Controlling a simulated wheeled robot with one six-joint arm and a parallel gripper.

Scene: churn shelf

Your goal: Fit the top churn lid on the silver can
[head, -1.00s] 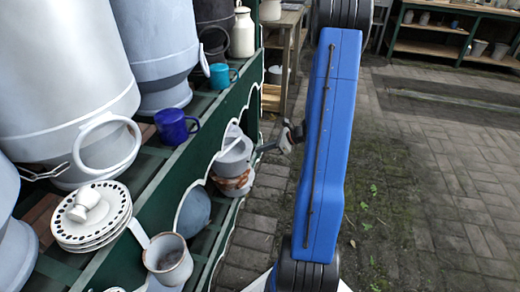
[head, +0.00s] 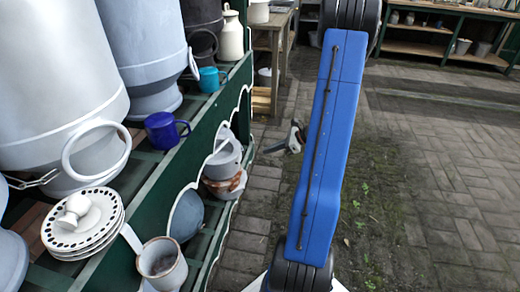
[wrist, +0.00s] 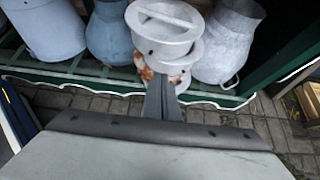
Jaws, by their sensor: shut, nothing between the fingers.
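The churn lids stand in a stack on the lower shelf. The top lid (wrist: 165,22) is round and grey with a bar across its recessed top; it also shows in the head view (head: 224,150). A rust-marked lid (head: 226,184) is below it. A silver-grey can (wrist: 228,42) stands right of the stack in the wrist view; its upper part flares. My gripper (wrist: 162,100) is shut and empty, its fingers pointing at the stack and covering part of the lower lids.
Large grey churns (head: 50,75), a blue mug (head: 165,130), stacked plates (head: 85,225) and an enamel mug (head: 162,262) crowd the green shelf. More cans (wrist: 45,28) stand left of the lids. The brick paving (head: 440,150) to the right is open.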

